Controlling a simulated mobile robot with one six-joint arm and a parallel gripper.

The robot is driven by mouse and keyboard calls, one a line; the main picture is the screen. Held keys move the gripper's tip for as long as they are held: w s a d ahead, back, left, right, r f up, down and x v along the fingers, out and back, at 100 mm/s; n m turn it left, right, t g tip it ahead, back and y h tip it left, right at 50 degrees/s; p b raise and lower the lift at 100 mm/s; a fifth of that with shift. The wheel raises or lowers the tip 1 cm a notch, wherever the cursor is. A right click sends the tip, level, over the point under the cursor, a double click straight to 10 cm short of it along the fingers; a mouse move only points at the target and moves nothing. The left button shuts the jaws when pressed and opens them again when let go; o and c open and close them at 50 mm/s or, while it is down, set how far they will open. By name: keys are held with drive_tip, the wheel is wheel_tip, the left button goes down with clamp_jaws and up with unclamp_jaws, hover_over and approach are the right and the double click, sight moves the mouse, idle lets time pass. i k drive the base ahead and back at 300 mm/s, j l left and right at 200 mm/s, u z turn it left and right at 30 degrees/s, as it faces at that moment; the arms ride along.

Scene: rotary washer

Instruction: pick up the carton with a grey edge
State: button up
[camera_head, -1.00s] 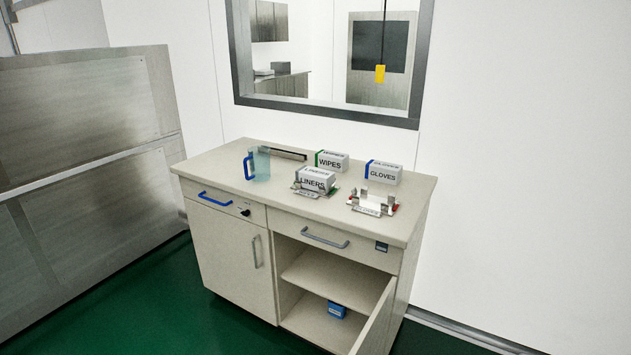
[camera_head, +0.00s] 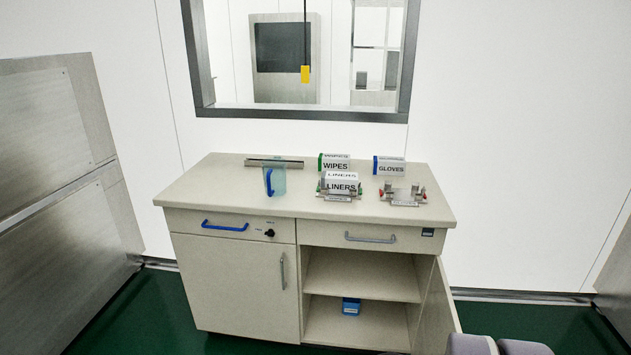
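The LINERS carton (camera_head: 341,182) is white with dark lettering and sits in a small metal holder (camera_head: 340,197) on the counter. Its edge shows no bright colour and looks greyish, though it is too small to be sure. The WIPES carton (camera_head: 334,163) with a green edge stands behind it. The GLOVES carton (camera_head: 390,167) with a blue edge stands to the right. My gripper cannot be made out; only rounded grey parts, likely of my arm, show at the bottom right, well apart from the cartons.
An empty-looking metal holder (camera_head: 404,196) is right of LINERS. A blue-handled jug (camera_head: 275,181) stands to the left. The counter's (camera_head: 215,187) left side is clear. The lower right cabinet door (camera_head: 437,310) stands open, with a blue box (camera_head: 351,306) inside.

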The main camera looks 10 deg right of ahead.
sight(338, 183)
drive_tip(key=i+z, duration=0.15)
drive_tip(key=i, duration=0.4)
drive_tip(key=i+j+z, duration=0.1)
drive_tip(key=i, duration=0.4)
drive_tip(key=i+j+z, duration=0.15)
drive_tip(key=i, duration=0.4)
drive_tip(key=i+l, duration=0.2)
drive_tip(key=i, duration=0.3)
drive_tip(key=i+l+z, duration=0.15)
drive_tip(key=i, duration=0.35)
drive_tip(key=l, duration=0.1)
